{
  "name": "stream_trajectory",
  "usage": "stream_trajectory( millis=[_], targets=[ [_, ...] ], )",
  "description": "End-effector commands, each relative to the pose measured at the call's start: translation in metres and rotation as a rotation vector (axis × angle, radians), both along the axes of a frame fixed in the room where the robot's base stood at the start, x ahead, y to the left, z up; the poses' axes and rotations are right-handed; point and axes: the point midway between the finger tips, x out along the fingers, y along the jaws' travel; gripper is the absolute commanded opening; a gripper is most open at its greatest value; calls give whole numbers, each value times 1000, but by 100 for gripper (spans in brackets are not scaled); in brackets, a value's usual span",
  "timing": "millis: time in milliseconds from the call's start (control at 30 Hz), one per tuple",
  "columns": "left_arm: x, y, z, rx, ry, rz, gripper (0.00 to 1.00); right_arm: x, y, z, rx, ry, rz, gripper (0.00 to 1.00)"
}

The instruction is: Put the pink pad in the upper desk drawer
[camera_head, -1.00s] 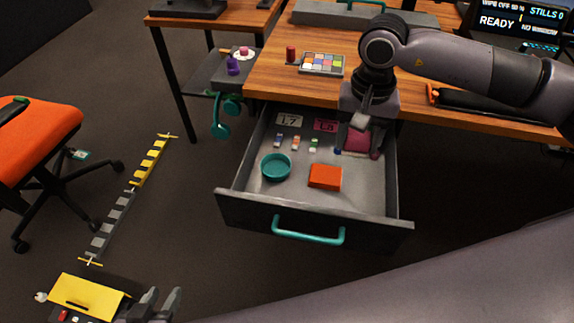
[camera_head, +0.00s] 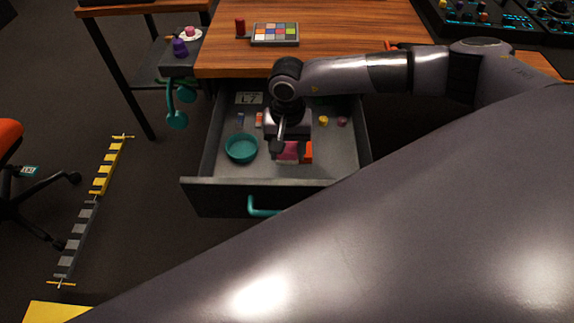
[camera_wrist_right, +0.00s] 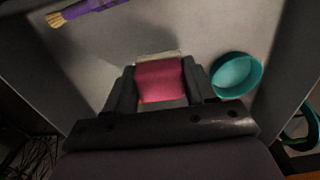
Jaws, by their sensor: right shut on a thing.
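The drawer (camera_head: 225,195) under the wooden desk is pulled open. My right gripper (camera_head: 284,150) points down into it, toward its front middle. It is shut on the pink pad (camera_head: 288,152); the wrist view shows the pad (camera_wrist_right: 160,78) between the two fingers (camera_wrist_right: 160,92). In the head view the pad overlaps an orange block (camera_head: 308,151), which is partly hidden. I cannot tell whether the pad touches the drawer floor. My left gripper is out of view.
A teal bowl (camera_head: 241,148) sits left of the gripper in the drawer. Small items (camera_head: 323,121) and a label card (camera_head: 249,98) lie toward the back. A purple brush (camera_wrist_right: 85,10) shows in the wrist view. Bare drawer floor (camera_head: 340,155) lies to the right.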

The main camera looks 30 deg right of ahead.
Motion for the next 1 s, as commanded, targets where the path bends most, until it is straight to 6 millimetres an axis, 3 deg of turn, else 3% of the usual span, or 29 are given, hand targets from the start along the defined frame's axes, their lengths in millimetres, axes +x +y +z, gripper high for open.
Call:
stream_trajectory(
  millis=[33,267,533,933,967,1000],
  targets=[
    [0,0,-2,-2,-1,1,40,0,0,-10,-1,1,-1,31],
    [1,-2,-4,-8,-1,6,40,0,0,-28,1,-1,0,31],
    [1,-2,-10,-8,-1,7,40,0,0,-65,0,0,0,31],
    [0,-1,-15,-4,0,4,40,0,0,-71,0,-1,0,31],
    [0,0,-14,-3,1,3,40,0,0,-70,0,-1,0,62],
    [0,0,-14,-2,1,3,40,0,0,-69,0,-1,0,75]
  ],
)
